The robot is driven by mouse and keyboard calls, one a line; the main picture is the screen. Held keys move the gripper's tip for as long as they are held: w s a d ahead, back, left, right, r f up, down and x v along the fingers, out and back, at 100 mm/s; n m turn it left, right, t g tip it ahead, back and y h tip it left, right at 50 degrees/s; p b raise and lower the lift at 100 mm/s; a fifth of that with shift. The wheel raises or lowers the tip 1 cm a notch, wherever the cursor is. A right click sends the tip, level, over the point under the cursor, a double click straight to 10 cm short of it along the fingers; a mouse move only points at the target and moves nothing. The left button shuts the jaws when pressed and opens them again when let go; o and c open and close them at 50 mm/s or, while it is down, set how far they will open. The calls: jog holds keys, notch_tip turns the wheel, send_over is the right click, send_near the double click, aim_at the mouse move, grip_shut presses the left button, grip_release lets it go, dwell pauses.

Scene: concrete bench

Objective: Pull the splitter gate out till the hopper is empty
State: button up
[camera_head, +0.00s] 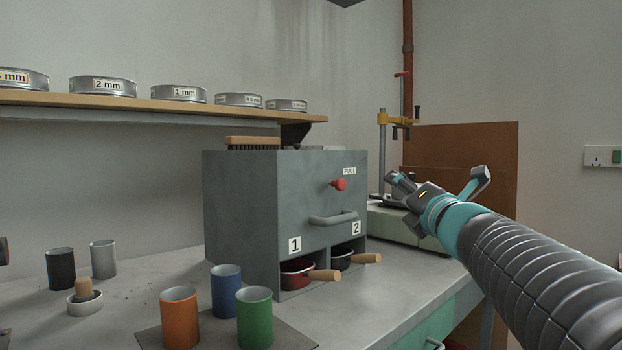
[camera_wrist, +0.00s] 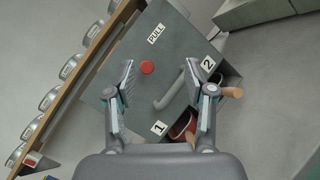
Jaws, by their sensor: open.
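The splitter is a grey box (camera_head: 240,210) on the bench; it also shows in the wrist view (camera_wrist: 130,95). Its front has a round red knob (camera_head: 339,184) beside a PULL label, with a grey bar handle (camera_head: 333,218) below. In the wrist view the knob (camera_wrist: 147,67) and handle (camera_wrist: 168,92) appear between my fingers. My gripper (camera_head: 437,178) is open and empty, to the right of the box front and apart from it. Under the front, a red pan (camera_head: 297,272) sits in bay 1 and a dark pan (camera_head: 341,255) in bay 2. The hopper's contents are hidden.
Orange (camera_head: 180,318), blue (camera_head: 226,290) and green (camera_head: 254,318) cups stand in front of the splitter. Wooden pan handles jut out from its bays. A brush (camera_head: 266,142) lies on top. A shelf (camera_head: 150,103) with several sieves runs along the left wall.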

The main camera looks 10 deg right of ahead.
aim_at(343, 183)
jog(key=w+a+n+g+y+p, duration=0.1)
jog(key=w+a+n+y, duration=0.1)
jog(key=w+a+n, duration=0.1)
jog(key=w+a+n+g+y+p, duration=0.1)
jog(key=w+a+n+g+y, duration=0.1)
jog(key=w+n, duration=0.4)
jog(key=w+a+n+g+y+p, duration=0.1)
jog(key=w+a+n+y, duration=0.2)
jog(key=n, duration=0.3)
jog(key=shift+w+a+r+g+y, duration=0.1)
jog(key=shift+w+a+g+y, duration=0.2)
jog(key=shift+w+a, duration=0.4)
jog(key=shift+w+d, duration=0.1)
jog(key=shift+d, duration=0.05)
grip_shut()
